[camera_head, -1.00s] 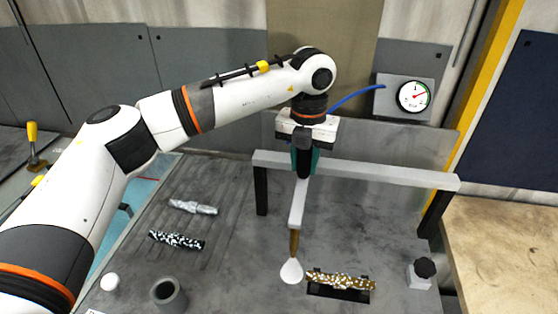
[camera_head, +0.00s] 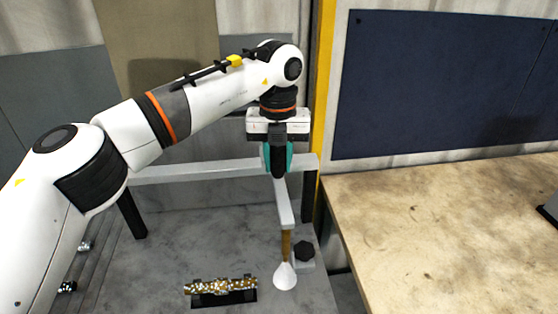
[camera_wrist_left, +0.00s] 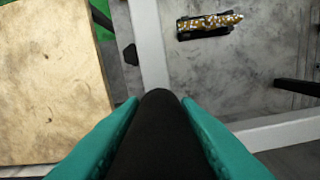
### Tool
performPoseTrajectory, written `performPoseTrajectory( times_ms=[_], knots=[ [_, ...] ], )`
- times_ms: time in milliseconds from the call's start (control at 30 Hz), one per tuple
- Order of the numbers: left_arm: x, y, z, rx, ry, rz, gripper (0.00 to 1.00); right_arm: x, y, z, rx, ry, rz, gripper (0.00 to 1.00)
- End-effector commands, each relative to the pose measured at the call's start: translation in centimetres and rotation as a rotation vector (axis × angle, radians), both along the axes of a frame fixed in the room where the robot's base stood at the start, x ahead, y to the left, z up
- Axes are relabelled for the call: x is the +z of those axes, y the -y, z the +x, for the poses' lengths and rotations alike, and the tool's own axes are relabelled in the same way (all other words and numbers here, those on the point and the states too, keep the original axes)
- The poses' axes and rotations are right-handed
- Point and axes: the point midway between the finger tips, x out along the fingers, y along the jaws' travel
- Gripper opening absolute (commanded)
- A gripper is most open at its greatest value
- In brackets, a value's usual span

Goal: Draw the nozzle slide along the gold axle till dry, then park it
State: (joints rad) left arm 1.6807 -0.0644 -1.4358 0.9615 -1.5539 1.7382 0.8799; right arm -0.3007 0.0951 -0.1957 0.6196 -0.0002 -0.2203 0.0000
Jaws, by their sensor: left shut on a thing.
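The gold axle (camera_head: 220,286), with pale speckles along it, lies in a black cradle (camera_head: 224,299) on the grey bench; it also shows in the left wrist view (camera_wrist_left: 208,22). The nozzle slide hangs from the grey rail (camera_head: 200,172) by a light arm (camera_head: 285,204), with a brown tube ending in a white flared nozzle (camera_head: 285,277). The nozzle is just right of the axle's right end. My left gripper (camera_head: 279,160) is shut on the slide's black handle (camera_wrist_left: 155,140), near the rail's right end. My right gripper is not in view.
A black knob (camera_head: 304,250) on a small grey block stands right behind the nozzle. The rail's right post (camera_head: 308,195) is close to my gripper. A wooden table (camera_head: 440,225) lies to the right, mostly bare.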

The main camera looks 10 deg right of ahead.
Motion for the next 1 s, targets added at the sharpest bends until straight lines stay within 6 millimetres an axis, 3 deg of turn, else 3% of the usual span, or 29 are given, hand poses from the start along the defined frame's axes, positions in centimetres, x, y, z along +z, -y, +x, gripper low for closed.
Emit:
performPoseTrajectory(
  times_ms=[200,400,433,567,867,1000],
  knots=[
    [0.1,-0.1,0.0,0.0,0.001,0.001,0.0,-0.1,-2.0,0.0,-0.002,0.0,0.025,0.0],
    [0.1,-0.1,0.0,0.001,0.0,0.001,0.0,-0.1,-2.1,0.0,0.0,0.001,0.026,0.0],
    [0.1,-0.1,0.0,0.001,0.0,0.001,0.3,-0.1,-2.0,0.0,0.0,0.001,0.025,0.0],
    [0.1,-0.1,0.0,0.001,0.0,0.001,0.51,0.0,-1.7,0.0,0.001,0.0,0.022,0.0],
    [0.2,-0.1,0.0,0.002,0.0,0.001,0.51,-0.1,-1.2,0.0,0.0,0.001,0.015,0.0],
    [1.4,0.0,0.1,0.002,0.005,0.0,0.51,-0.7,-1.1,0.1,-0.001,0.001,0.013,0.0]
  ],
)
